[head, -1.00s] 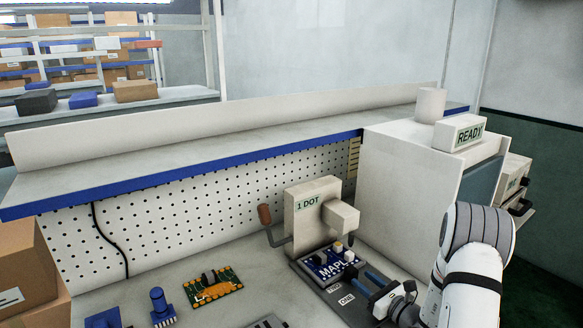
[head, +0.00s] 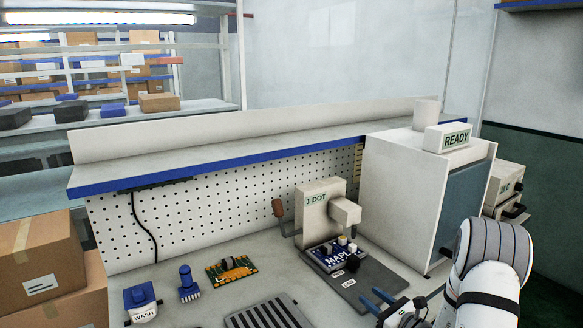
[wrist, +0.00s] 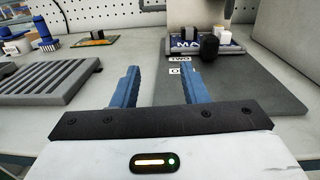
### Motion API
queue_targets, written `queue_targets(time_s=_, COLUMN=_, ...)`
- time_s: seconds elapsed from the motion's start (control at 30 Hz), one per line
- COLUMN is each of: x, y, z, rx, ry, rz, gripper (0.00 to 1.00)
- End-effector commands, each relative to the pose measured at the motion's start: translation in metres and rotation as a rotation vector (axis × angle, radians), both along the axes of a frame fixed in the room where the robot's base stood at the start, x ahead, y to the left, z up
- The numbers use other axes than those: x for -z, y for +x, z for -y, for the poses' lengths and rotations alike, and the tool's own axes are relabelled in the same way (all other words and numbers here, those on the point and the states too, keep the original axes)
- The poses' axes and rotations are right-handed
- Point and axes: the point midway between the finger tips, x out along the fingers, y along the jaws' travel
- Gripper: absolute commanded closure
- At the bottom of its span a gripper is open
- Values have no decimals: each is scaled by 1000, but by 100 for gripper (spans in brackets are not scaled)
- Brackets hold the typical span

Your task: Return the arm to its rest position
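My gripper (head: 382,299) is at the lower right of the head view, over the front of the dark grey plate (head: 375,280). In the wrist view my gripper (wrist: 160,85) has its two blue fingers apart with nothing between them. Ahead of the fingers, the blue MAPLE board (head: 333,257) sits at the foot of the machine marked 1 DOT (head: 318,205). The board carries several small parts, white, yellow and black. It also shows in the wrist view (wrist: 181,45), partly hidden behind a black knob.
A white cabinet (head: 405,200) with a READY sign (head: 447,138) stands at the right, near my arm. Cardboard boxes (head: 40,260) stand far left.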

Motion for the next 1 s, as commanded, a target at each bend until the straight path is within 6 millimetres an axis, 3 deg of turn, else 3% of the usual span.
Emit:
queue_targets(time_s=0.33, x=-45, y=-27, z=-58, rx=-254, ry=-153, rz=40, gripper=60)
queue_targets(time_s=0.53, x=-75, y=-63, z=-101, rx=-470, ry=-307, rz=79, gripper=60)
queue_targets(time_s=0.7, x=-102, y=-122, z=-143, rx=-748, ry=-551, rz=145, gripper=60)
queue_targets(time_s=0.8, x=-112, y=-162, z=-157, rx=-915, ry=-724, rz=197, gripper=60)
queue_targets(time_s=1.0, x=-123, y=-233, z=-157, rx=-1213, ry=-1105, rz=315, gripper=60)
